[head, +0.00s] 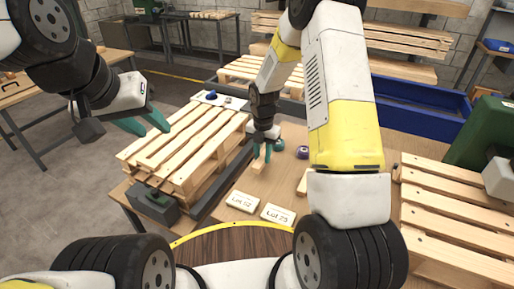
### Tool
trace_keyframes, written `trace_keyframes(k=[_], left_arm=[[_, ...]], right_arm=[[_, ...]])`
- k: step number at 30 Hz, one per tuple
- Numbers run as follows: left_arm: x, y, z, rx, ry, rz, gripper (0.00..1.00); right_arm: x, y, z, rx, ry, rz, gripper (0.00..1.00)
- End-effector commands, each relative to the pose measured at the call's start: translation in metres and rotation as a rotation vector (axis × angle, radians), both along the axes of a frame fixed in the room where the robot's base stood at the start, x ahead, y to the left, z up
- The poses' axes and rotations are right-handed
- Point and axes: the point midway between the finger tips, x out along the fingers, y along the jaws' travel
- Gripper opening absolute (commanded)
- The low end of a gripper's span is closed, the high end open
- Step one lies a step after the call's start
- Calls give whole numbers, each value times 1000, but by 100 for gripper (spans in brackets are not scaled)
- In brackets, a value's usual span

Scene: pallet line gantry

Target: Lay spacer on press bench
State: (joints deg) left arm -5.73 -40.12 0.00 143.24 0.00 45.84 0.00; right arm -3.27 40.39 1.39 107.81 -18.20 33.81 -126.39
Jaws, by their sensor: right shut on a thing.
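My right gripper (262,151) has teal fingers pointing down. It is shut on a small light wooden spacer (257,167), over the brown bench top (228,187) in the middle of the head view. I cannot tell whether the spacer touches the bench. Another wooden piece (302,184) lies on this bench, partly hidden by my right arm. My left gripper (147,122) is open and empty, left of the pallet stack. A green machine (484,135) stands at the right; I cannot tell which surface is the press bench.
A wooden pallet stack (185,145) stands left of the bench top, another pallet (460,215) at the right. Two lot cards (243,201) (278,214) lie at the front. A purple round item (302,152) sits behind. A blue bin (425,100) and pallet racks stand further back.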

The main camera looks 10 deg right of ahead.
Motion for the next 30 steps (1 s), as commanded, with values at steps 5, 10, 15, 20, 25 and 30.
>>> trace_keyframes(k=[5,10,15,20,25,30], left_arm=[[0,0,0,0,0,0,36],[0,0,0,0,0,0,36],[0,0,0,0,0,0,36],[0,0,0,0,0,0,36],[0,0,0,0,0,0,36],[0,0,0,0,0,0,36]], right_arm=[[-1,1,-21,-1,4,0,0],[0,0,-35,-1,2,0,0],[0,0,-34,0,1,0,0],[0,0,-37,0,1,-1,34],[0,0,-37,0,1,-1,48],[0,0,-37,0,1,-1,48]])
